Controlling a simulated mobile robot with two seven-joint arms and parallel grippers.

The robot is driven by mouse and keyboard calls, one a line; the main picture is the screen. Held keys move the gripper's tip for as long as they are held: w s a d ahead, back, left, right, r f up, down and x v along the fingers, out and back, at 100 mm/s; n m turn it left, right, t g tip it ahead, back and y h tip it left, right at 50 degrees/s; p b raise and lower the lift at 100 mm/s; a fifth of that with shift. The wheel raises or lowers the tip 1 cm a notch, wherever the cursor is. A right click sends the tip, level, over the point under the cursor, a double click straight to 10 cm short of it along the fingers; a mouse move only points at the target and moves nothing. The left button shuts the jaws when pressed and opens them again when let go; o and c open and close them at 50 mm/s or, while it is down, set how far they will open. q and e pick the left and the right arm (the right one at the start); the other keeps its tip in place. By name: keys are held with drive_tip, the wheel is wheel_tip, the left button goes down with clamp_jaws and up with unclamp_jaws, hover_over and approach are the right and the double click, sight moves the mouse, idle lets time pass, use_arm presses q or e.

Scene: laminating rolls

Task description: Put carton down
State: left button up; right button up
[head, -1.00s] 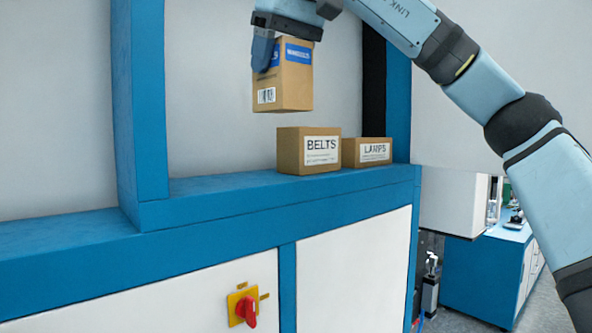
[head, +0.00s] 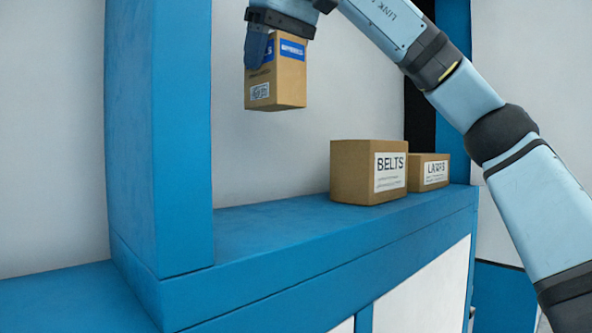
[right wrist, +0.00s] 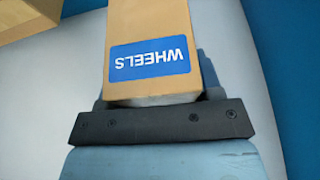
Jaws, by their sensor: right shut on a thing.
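A brown carton (head: 276,82) with blue labels is held in the air by my right gripper (head: 268,50), at the upper middle of the head view. The right wrist view shows the same carton (right wrist: 148,30) with a blue label reading WHEELS, upside down in that picture. My right gripper is shut on it from above. The carton hangs clear of the blue ledge (head: 260,232), to the left of and higher than the BELTS box. Part of the gripper's fingers is hidden. My left gripper is not in view.
A BELTS box (head: 352,174) and a smaller LAMPS box (head: 428,172) stand on the right part of the ledge. A blue upright post (head: 160,140) rises at the left. The ledge between post and BELTS box is bare.

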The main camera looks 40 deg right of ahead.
sight(294, 89)
wheel_tip(294, 89, down, 16)
drive_tip(key=shift+w+d+f, duration=0.1)
drive_tip(key=shift+d, duration=0.05)
idle(0.3)
drive_tip(key=o, duration=1.1)
drive_tip(key=v, duration=1.2)
